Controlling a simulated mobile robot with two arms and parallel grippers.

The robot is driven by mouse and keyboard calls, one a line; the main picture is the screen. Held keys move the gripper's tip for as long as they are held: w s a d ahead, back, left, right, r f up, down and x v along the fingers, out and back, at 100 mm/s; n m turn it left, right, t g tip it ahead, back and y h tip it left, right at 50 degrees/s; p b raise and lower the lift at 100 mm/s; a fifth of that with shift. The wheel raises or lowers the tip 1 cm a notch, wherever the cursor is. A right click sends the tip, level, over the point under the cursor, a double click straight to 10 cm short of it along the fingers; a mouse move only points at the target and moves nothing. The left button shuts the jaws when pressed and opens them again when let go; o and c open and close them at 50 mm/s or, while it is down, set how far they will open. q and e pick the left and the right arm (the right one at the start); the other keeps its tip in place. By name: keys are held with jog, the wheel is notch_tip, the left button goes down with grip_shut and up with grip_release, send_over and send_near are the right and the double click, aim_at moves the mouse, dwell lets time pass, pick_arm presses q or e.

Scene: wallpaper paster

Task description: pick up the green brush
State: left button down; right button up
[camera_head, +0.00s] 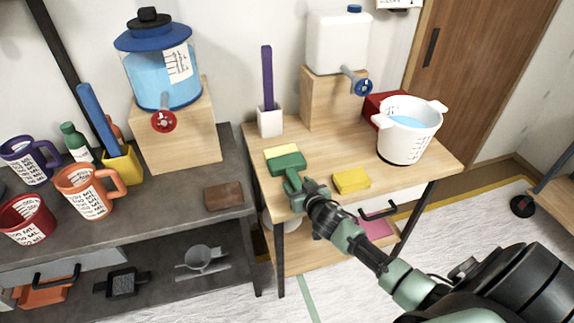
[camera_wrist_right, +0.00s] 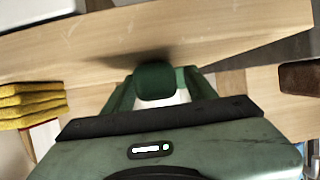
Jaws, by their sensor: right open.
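The green brush (camera_head: 287,163) lies on the left part of the light wooden table, with a pale yellow edge along its back side. In the right wrist view its dark green rounded part (camera_wrist_right: 155,82) sits between my fingers. My right gripper (camera_head: 293,181) is at the brush's near side, low over the table's front edge. It also shows in the right wrist view (camera_wrist_right: 160,92), open, with a finger on either side of the green part. I cannot tell whether the fingers touch it. My left gripper is not in view.
A yellow sponge stack (camera_head: 351,181) lies right of the brush. A white bucket (camera_head: 408,133) stands farther right. A white holder (camera_head: 270,122) with a purple tool stands behind. A brown block (camera_head: 224,196) lies on the dark table at left. The wooden table's middle is clear.

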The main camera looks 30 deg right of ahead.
jog(key=shift+c, duration=0.3)
grip_shut()
jog(key=shift+r, duration=0.1)
notch_tip(320, 180, up, 20)
jog(key=shift+p, duration=0.45)
